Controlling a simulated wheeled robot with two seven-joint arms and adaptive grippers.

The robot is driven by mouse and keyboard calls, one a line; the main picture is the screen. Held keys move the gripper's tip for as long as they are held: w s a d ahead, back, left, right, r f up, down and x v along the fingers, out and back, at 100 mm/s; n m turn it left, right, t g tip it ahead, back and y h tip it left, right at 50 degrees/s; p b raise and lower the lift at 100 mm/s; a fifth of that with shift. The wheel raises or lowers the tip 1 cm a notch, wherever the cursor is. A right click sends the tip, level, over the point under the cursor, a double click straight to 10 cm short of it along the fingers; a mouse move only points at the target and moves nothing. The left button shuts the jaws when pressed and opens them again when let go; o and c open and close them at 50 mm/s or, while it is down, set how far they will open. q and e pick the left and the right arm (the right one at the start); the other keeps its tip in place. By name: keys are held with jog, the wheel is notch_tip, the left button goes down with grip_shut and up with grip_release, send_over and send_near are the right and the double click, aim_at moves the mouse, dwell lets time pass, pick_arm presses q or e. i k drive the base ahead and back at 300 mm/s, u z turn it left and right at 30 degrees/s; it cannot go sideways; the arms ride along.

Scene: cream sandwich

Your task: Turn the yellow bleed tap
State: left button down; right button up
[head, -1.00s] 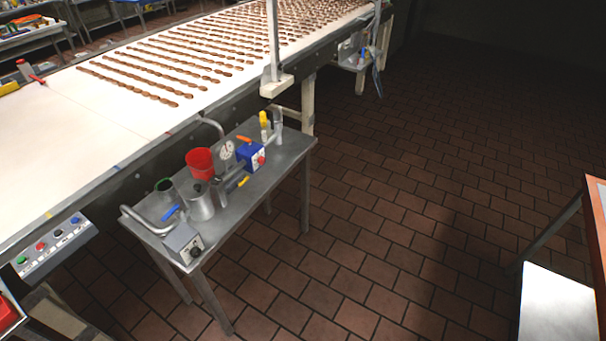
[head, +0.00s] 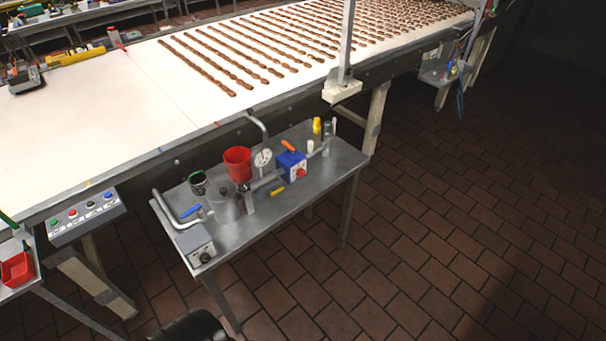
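A small yellow lever (head: 277,190), which looks like the bleed tap, sits low at the front of the pipework on a grey metal side table (head: 262,228). It is just below and left of a blue box (head: 291,165) with an orange lever and a red knob. A second yellow part (head: 317,125), upright, stands behind the blue box near the table's back right. A blue lever (head: 191,211) is at the left end of the pipe.
A red cup (head: 237,163), a round gauge (head: 263,158) and a grey metal pot (head: 225,205) crowd around the pipe. A white conveyor (head: 100,140) with rows of brown pieces runs behind. A button panel (head: 85,217) is at left. The tiled floor at right is clear.

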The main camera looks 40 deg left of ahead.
aim_at(271, 193)
jog(key=u, duration=0.05)
jog(key=i, duration=3)
jog(key=u, duration=3.9)
